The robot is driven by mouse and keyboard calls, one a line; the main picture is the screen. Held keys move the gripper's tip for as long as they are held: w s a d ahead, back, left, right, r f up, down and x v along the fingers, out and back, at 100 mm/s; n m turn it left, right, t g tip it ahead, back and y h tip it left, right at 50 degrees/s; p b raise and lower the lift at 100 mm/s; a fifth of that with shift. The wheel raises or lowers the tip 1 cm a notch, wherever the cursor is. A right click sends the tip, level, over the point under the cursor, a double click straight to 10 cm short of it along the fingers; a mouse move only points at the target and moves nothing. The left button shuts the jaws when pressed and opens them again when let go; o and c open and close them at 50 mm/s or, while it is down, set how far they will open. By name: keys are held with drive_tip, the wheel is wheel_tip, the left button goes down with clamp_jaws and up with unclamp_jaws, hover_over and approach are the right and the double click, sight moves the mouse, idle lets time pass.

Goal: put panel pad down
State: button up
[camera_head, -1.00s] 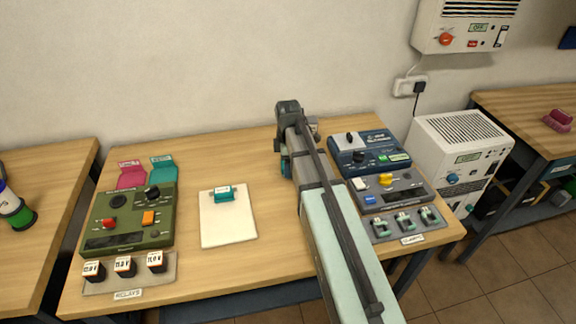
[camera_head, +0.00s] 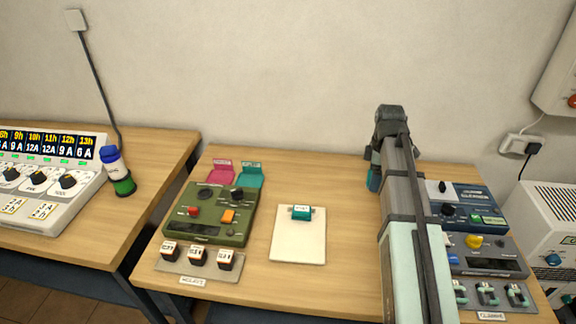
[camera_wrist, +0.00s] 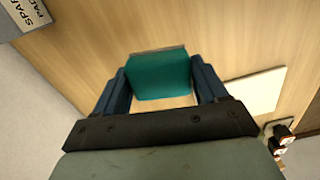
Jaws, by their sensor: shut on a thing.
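My gripper (camera_wrist: 158,80) is shut on a teal block, which appears to be the panel pad (camera_wrist: 158,72), held between its two blue fingers. In the head view my gripper (camera_head: 373,172) points down over the right part of the table, left of the blue and grey devices, and only a little teal shows at its fingertips. The pad's underside is hidden, so I cannot tell whether it touches the table. A white board (camera_head: 298,245) with a teal clip-like piece (camera_head: 301,212) lies left of my gripper; it also shows in the wrist view (camera_wrist: 262,90).
A green device (camera_head: 208,214) and a relay tray (camera_head: 183,267) stand at the left. Pink (camera_head: 222,170) and teal (camera_head: 250,175) cards lie behind them. A blue device (camera_head: 468,205) stands at the right. A grey edge with a partly cut-off "SPARE PADS" label (camera_wrist: 28,12) shows in the wrist view.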

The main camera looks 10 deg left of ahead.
drive_tip(key=w+a+n, duration=0.2)
drive_tip(key=w+a, duration=0.1)
drive_tip(key=a, duration=1.1)
drive_tip(key=w+a+n, duration=0.2)
drive_tip(key=w+a, duration=0.1)
drive_tip(key=a, duration=1)
drive_tip(key=w+a+m, duration=0.2)
drive_tip(key=w+a, duration=1)
drive_tip(key=shift+a+f, duration=0.15)
drive_tip(key=shift+f, duration=4.7)
drive_tip(key=shift+f, duration=0.15)
drive_tip(key=o, duration=1.1)
drive_tip(key=shift+c, duration=0.2)
